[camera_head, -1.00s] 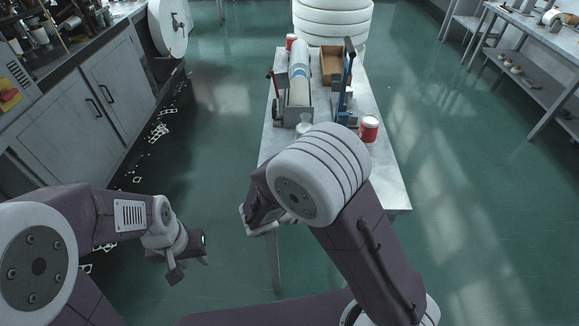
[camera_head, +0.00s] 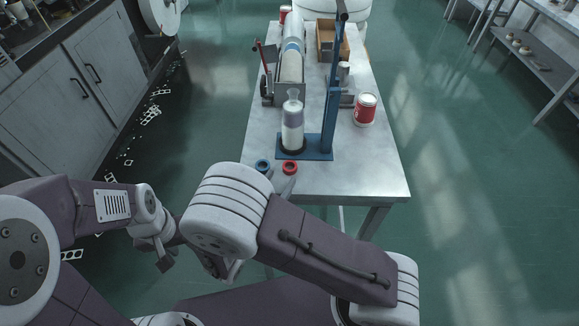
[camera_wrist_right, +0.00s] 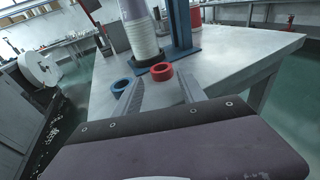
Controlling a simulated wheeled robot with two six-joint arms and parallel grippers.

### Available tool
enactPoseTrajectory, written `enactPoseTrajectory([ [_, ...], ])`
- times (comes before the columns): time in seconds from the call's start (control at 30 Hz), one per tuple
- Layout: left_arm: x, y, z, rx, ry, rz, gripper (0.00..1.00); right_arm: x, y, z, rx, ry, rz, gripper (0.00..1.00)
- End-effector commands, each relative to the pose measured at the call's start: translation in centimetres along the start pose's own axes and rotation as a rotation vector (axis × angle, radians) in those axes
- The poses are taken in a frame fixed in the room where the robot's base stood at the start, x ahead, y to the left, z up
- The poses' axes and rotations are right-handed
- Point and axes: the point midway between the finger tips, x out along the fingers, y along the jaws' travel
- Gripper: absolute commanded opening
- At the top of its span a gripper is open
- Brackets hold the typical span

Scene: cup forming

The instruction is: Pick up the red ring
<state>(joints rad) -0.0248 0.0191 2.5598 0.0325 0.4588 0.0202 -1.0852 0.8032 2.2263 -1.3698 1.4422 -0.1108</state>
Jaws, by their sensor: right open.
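The red ring (camera_head: 290,168) lies flat at the near edge of the grey table. In the right wrist view the red ring (camera_wrist_right: 161,71) shows ahead, between the lines of the two fingers. A blue ring (camera_head: 263,167) lies left of it; this ring (camera_wrist_right: 121,85) is close to the left fingertip in the wrist view. My right gripper (camera_wrist_right: 160,92) is open and empty, short of the red ring. In the head view its hand is mostly hidden behind my arm. My left gripper (camera_head: 163,258) hangs low at the left, away from the table; its jaws are unclear.
A blue stand (camera_head: 328,120) with a tall white and grey cylinder (camera_head: 292,125) rises just behind the rings. A red and white can (camera_head: 365,109) stands to its right. A cardboard box (camera_head: 326,42) is farther back. The table's front right (camera_head: 365,175) is clear.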

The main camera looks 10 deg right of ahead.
Motion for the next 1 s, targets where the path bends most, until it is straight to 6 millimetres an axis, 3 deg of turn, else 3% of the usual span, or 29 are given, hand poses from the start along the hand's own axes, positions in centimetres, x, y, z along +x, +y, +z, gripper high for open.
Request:
enactPoseTrajectory([
  [0.3,-0.6,0.0,-0.1,0.0,0.0,0.0,0.36,4.8,-0.2,0.3,0.0,-0.001,-0.004,0.48],
  [0.53,-0.6,0.0,-0.1,0.0,0.0,0.0,0.36,5.1,-0.2,0.2,0.0,0.0,-0.001,0.48],
  [0.57,-0.6,0.0,-0.1,0.0,0.0,0.0,0.36,5.1,-0.2,0.2,0.0,0.0,-0.001,0.43],
  [0.7,-0.6,0.0,-0.1,0.0,0.0,0.0,0.36,5.1,-0.2,0.2,0.0,0.0,-0.001,0.04],
  [0.73,-0.6,0.0,-0.1,0.0,0.0,0.0,0.36,5.1,-0.2,0.2,0.0,0.0,-0.001,0.0],
  [1.0,-0.7,0.0,-0.1,0.0,0.0,0.0,0.36,5.0,-0.2,0.3,0.0,0.001,-0.001,0.0],
])
